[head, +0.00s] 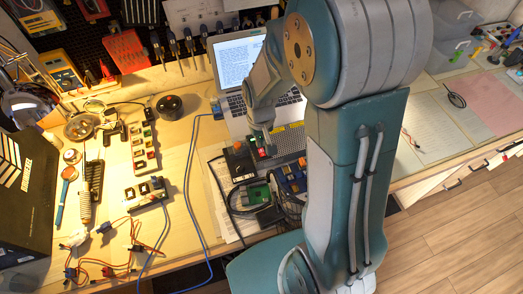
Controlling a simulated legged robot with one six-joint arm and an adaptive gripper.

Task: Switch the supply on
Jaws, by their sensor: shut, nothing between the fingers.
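My gripper (265,134) points down over the middle of the workbench, in front of the laptop, with its fingers shut and empty. Below its tips is a small dark box (238,163) with red and green parts beside it; this may be the supply, but its label and switch position are too small to read. I cannot tell whether the fingertips touch it. My arm hides part of the bench to the right of it.
An open laptop (235,62) stands behind my gripper. A green circuit board (254,194) and cables lie in front. A pale strip with several dark sockets or switches (143,147) lies left. A blue cable (190,190) crosses the bench. Notebook pages (440,125) lie right.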

